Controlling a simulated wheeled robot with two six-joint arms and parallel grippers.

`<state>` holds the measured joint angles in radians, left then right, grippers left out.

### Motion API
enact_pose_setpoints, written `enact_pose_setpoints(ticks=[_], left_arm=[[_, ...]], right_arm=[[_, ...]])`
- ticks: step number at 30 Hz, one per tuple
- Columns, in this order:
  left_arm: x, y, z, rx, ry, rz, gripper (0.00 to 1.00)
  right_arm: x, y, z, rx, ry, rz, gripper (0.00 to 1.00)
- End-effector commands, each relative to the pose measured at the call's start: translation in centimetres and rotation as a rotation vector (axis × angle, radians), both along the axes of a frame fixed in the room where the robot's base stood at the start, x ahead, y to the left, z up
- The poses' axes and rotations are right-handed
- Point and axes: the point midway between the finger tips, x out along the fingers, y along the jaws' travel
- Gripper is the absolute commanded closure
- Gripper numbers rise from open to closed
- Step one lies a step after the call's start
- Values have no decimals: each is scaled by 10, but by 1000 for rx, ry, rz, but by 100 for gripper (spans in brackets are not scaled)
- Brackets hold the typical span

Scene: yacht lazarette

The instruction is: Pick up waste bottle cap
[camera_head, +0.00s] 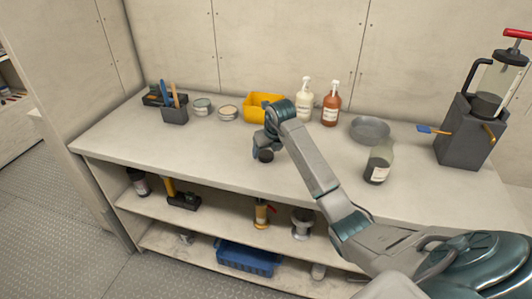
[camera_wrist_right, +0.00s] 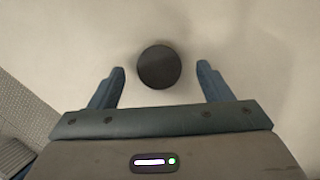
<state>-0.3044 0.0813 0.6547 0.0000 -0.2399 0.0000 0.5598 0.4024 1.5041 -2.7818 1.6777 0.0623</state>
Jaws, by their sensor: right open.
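The bottle cap, a round dark disc, lies on the pale bench top and shows in the right wrist view (camera_wrist_right: 159,67). In the head view the cap (camera_head: 265,156) is a small dark round shape beside my right gripper's fingers. My right gripper (camera_wrist_right: 161,78) is open, with one finger on either side of the cap and gaps between. In the head view the right gripper (camera_head: 264,147) hangs low over the front middle of the bench. I cannot tell the exact height of the fingertips above the surface. My left gripper is not in view.
Behind the gripper stand a yellow bin (camera_head: 258,107), a cream pump bottle (camera_head: 304,100) and an orange pump bottle (camera_head: 331,104). A labelled jar (camera_head: 378,166) and a grey bowl (camera_head: 369,130) are right of my arm. The bench top (camera_head: 150,141) is clear at front left.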

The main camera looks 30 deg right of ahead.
Motion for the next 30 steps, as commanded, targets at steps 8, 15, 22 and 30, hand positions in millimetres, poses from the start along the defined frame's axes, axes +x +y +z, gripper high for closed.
enact_pose_setpoints(ticks=[8, 15, 22, 30], left_arm=[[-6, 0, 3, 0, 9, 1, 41], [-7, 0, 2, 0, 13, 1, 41], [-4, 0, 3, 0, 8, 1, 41], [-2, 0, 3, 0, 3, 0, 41]], right_arm=[[6, 0, -16, 0, -1, 1, 28], [6, 0, -16, 0, -1, 1, 51], [6, 0, -16, 0, -1, 1, 75], [6, 0, -15, 0, -1, 1, 75]])
